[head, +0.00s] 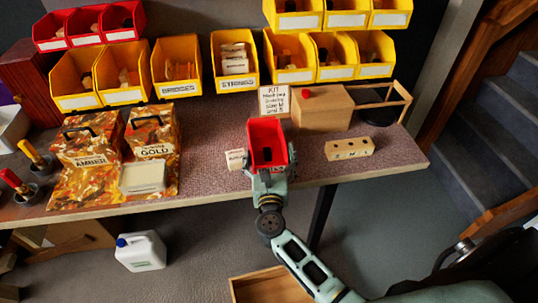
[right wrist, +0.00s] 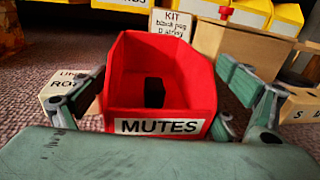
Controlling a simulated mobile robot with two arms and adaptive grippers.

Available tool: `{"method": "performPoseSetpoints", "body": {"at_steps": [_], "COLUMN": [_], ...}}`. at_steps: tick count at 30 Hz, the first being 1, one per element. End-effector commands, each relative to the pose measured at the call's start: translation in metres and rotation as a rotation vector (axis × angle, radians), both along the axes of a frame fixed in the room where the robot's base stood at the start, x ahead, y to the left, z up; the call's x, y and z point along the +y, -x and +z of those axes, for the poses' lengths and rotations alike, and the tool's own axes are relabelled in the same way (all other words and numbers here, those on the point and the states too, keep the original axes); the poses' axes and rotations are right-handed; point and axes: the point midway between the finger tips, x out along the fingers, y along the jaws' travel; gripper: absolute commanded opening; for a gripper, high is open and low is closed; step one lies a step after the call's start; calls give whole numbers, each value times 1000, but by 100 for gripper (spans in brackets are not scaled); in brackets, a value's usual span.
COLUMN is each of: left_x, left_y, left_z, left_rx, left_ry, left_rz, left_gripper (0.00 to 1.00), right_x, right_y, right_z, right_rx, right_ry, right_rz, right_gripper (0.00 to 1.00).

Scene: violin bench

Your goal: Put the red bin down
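The red bin (head: 267,133), with a white MUTES label, is at the front of the bench, open side up. In the right wrist view the bin (right wrist: 160,98) fills the middle and holds a small dark item. My right gripper (head: 270,170) reaches in from the front, with one finger on each side of the bin. In the right wrist view its fingertips (right wrist: 160,72) are against the bin's side walls. Whether the bin's underside touches the bench top (head: 215,155) is hidden. My left gripper is not in view.
A small white labelled block (head: 235,159) stands close left of the bin. A kit card (head: 273,100), a cardboard box (head: 321,110) and a wooden block with holes (head: 349,149) stand behind and right. Amber and gold cases (head: 85,150) are left. Yellow bins (head: 180,66) line the back.

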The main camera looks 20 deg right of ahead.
Motion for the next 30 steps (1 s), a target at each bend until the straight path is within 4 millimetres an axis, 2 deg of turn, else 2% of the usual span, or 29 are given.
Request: {"method": "performPoseSetpoints", "body": {"at_steps": [11, 15, 18, 30], "left_x": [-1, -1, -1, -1], "left_y": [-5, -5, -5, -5], "left_z": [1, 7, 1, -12], "left_rx": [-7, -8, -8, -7], "left_ry": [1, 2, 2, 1], "left_rz": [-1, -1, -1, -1], "left_gripper": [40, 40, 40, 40], "right_x": [0, 0, 7, 39], "right_y": [0, 0, 14, 90], "right_z": [0, 6, 0, 0], "right_rx": [0, 0, 2, 2], "right_ry": [0, 0, -2, -2], "right_rz": [0, 1, 2, 0], "right_gripper": [100, 100, 100, 100]}}
